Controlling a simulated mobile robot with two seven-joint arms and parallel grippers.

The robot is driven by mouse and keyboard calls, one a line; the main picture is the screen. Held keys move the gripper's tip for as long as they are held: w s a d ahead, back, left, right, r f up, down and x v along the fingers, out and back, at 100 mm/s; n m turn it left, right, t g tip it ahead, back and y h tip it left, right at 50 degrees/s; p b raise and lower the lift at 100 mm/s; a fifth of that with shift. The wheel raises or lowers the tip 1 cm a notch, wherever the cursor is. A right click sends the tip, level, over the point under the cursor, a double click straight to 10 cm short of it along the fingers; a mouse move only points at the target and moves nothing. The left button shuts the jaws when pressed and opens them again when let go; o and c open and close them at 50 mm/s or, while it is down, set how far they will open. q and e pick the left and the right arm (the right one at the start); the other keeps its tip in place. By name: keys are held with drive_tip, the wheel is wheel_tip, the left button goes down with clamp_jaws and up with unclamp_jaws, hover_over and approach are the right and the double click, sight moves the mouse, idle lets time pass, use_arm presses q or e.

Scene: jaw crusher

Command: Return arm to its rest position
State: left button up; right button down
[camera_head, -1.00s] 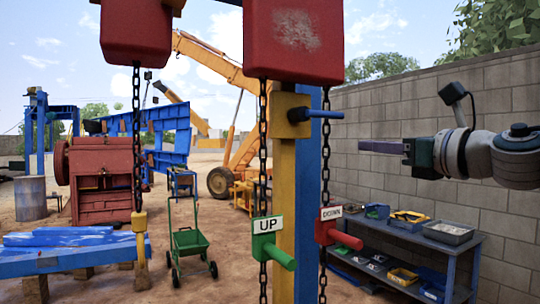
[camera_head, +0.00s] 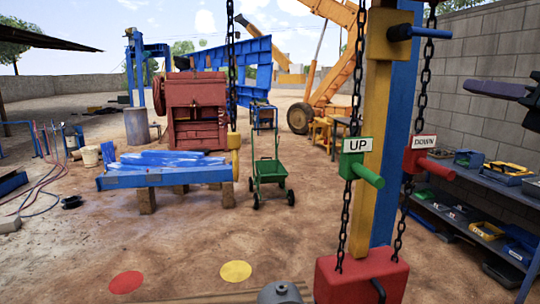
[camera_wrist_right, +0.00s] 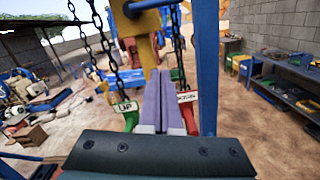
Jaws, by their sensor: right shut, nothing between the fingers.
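My right gripper (camera_head: 472,87) shows at the right edge of the head view, its long dark fingers pointing left. Its arm is cut off by the frame. In the right wrist view its two purple-grey fingers (camera_wrist_right: 160,76) lie side by side, shut and empty. The fingers are in front of the hoist post in that view. The green UP handle (camera_head: 356,158) and the red DOWN handle (camera_head: 420,157) hang on chains, and the gripper is apart from both in the head view. My left gripper is not in view.
A blue and yellow post (camera_head: 374,120) stands close in front. A red block (camera_head: 362,282) hangs on chains at the bottom. A shelf table (camera_head: 520,192) with bins stands along the block wall. A green cart (camera_head: 270,170) and red crusher (camera_head: 195,115) stand farther back; open ground lies left.

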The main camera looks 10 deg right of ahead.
drive_tip(key=s+a+f+m+g+h, duration=0.1)
drive_tip(key=s+a+f+m+h, duration=0.15)
drive_tip(key=f+m, duration=0.35)
drive_tip(key=s+a+f+m+g+h, duration=0.1)
drive_tip(key=s+a+f+m+g, duration=0.15)
drive_tip(key=a+f+m, duration=0.35)
drive_tip(key=s+a+f+m+g, duration=0.35)
drive_tip(key=s+f+m, duration=0.4)
drive_tip(key=s, duration=0.25)
drive_tip(key=s+a+f+m+g, duration=0.2)
drive_tip(key=s+f+m+g, duration=0.35)
drive_tip(key=s+m, duration=0.3)
drive_tip(key=s+a+f+m+g+y, duration=0.2)
drive_tip(key=s+a+m+g, duration=0.15)
drive_tip(key=s, duration=0.55)
drive_tip(key=w+p+v, duration=0.3)
drive_tip(key=p+v, duration=0.9)
drive_tip(key=p, duration=0.1)
drive_tip(key=shift+r+t, duration=0.4)
drive_tip(key=shift+r, duration=0.1)
drive_tip(key=shift+d, duration=0.1)
